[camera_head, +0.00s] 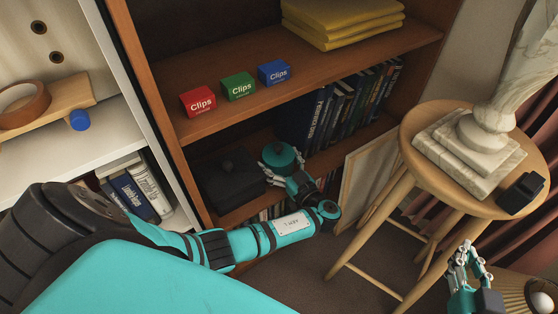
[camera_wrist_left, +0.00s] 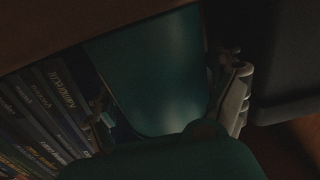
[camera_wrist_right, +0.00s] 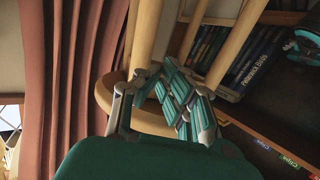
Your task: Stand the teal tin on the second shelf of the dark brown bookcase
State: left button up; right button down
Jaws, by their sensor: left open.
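The teal tin (camera_head: 279,154) is on the shelf below the clip boxes in the dark brown bookcase (camera_head: 310,75), between a black box and a row of books. It looks upright; its base is hidden behind my gripper. My left gripper (camera_head: 285,171) is open, with its fingers on either side of the tin. In the left wrist view the tin (camera_wrist_left: 155,75) fills the space between the fingers, and whether they touch it is unclear. My right gripper (camera_head: 468,258) is open and empty near the stool; it also shows in the right wrist view (camera_wrist_right: 160,100).
The black box (camera_head: 230,178) is left of the tin and books (camera_head: 340,105) are right. Red (camera_head: 198,102), green (camera_head: 238,87) and blue (camera_head: 274,72) clip boxes sit above. A wooden stool (camera_head: 420,135) with a marble statue (camera_head: 475,150) stands right. A framed panel (camera_head: 370,165) leans there.

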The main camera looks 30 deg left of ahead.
pick_arm(q)
jog(key=s+d+f+m+h, duration=0.3)
jog(key=s+d+m+h, duration=0.15)
jog(key=d+h, duration=0.3)
jog(key=s+d+f+m+h, duration=0.2)
jog(key=s+d+m+h, duration=0.3)
jog(key=d, duration=0.3)
notch_tip(320, 180, up, 21)
jog(key=s+d+m+t+h, duration=0.1)
jog(key=d+m+t+h, duration=0.1)
jog(key=m+t+h, duration=0.4)
jog(key=shift+s+t+h, duration=0.2)
jog(key=shift+t+h, duration=0.45)
jog(key=shift+t, duration=0.15)
pick_arm(e)
jog(key=shift+s+d+f, duration=0.1)
jog(key=shift+s+f, duration=0.05)
jog(key=shift+f, duration=0.2)
pick_arm(q)
jog(key=shift+f+m, duration=0.15)
jog(key=shift+m, duration=0.1)
